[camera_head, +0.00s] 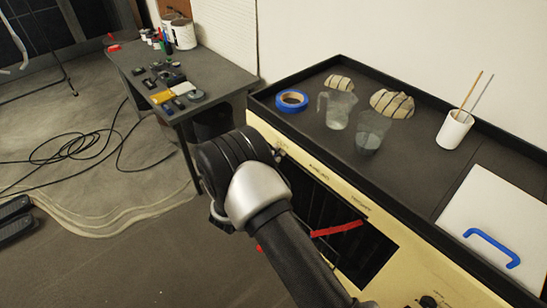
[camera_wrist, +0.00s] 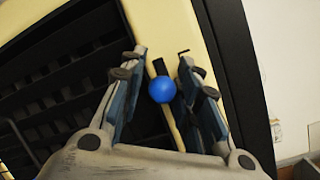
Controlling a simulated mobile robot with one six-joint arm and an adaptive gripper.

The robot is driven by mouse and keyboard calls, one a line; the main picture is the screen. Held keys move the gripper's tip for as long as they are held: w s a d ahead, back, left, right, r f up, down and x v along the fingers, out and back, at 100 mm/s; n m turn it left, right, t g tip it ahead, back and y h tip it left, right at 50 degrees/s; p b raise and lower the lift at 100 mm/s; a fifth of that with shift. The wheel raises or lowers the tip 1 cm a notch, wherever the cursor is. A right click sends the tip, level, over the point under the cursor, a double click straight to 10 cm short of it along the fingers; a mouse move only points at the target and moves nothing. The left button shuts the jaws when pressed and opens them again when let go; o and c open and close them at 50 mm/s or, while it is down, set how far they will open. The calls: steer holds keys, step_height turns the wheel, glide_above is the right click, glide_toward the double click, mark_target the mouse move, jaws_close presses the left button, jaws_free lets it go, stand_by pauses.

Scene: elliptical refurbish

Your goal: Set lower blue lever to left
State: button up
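A blue ball knob (camera_wrist: 162,89) on a short dark stem shows in the wrist view, in front of the cream panel beside a dark slatted opening. It looks like the lever's end. My gripper (camera_wrist: 162,56) is open, with one finger on each side of the ball. Gaps show between the ball and both fingers, so it does not look gripped. In the head view my arm covers the lever, and the gripper's fingertips cannot be made out. I cannot tell from these frames which way the lever leans.
The cream machine has a dark top tray (camera_head: 410,165) holding blue tape (camera_head: 292,100), clear jugs (camera_head: 337,108) and a white cup (camera_head: 454,129). A red bar (camera_head: 337,229) crosses its front opening. A blue handle (camera_head: 492,247) sits on a white lid. A cluttered table (camera_head: 222,77) stands behind; cables lie on the floor.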

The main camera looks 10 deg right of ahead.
steer(key=shift+o, duration=0.9)
steer(key=shift+d, duration=0.1)
steer(key=v, duration=1.2)
